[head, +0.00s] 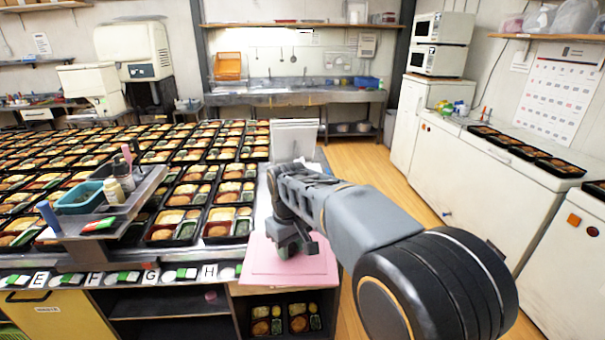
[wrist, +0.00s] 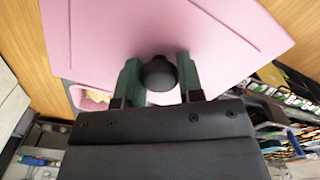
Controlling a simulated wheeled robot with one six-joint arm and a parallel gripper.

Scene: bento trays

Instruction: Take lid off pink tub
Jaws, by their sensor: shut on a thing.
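The pink lid (head: 268,262) is a flat square panel at the right end of the counter in the head view. In the wrist view the lid (wrist: 215,35) fills the upper middle, with a dark round knob (wrist: 158,76). My gripper (wrist: 159,68) is shut on this knob, one green finger on each side. In the head view my gripper (head: 290,246) is over the lid and hides part of it. A pink tub edge (wrist: 77,97) with pale yellow contents shows past the lid's lower left edge in the wrist view. Most of the tub is hidden.
Rows of filled bento trays (head: 185,200) cover the table to the left. A raised shelf (head: 110,205) with a blue bin (head: 80,198) and bottles stands among them. A white upright stack (head: 296,140) is behind my gripper. Open wooden floor lies to the right.

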